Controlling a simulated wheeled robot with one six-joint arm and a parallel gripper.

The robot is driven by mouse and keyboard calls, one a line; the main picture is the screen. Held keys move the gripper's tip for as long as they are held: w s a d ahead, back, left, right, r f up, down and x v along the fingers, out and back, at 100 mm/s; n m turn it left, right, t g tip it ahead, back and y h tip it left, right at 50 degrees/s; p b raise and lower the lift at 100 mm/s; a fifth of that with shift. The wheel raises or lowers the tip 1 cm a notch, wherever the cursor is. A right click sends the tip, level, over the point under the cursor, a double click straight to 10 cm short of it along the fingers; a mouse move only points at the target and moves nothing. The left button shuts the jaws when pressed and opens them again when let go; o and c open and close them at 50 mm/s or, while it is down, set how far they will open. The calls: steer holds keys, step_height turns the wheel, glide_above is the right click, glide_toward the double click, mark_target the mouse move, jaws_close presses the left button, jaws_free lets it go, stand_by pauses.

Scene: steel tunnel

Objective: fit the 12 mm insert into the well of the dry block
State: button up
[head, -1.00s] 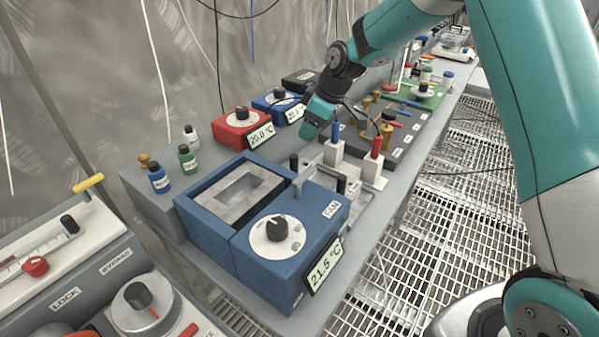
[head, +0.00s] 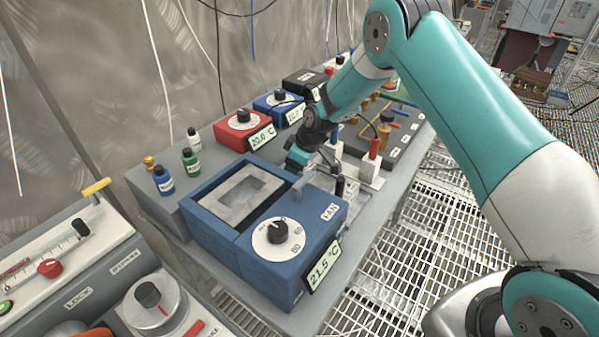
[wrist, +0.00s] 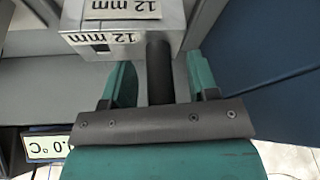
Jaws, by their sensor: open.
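The blue dry block (head: 262,270) stands at the near end of the bench, its dial and 21.5 °C display facing me. Its rectangular grey well (head: 240,197) is open at the top and holds no insert. My gripper (wrist: 160,80) is at the well's far right side in the head view (head: 297,160), pointing down. In the wrist view its teal fingers are open, one on each side of a black handle (wrist: 158,60). The handle joins a grey metal insert (wrist: 125,25) marked 12 mm. Whether the fingers touch it I cannot tell. The arm hides most of the insert in the head view.
Red (head: 243,130) and blue (head: 278,105) units stand behind. Small bottles (head: 190,160) are left of the dry block. A red-handled block (head: 372,160) stands to the right. A grey console (head: 90,280) fills the near left. Grated floor lies right of the bench.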

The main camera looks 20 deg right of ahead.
steer(key=shift+c, duration=0.4)
jaws_close()
steer(key=shift+r, duration=0.15)
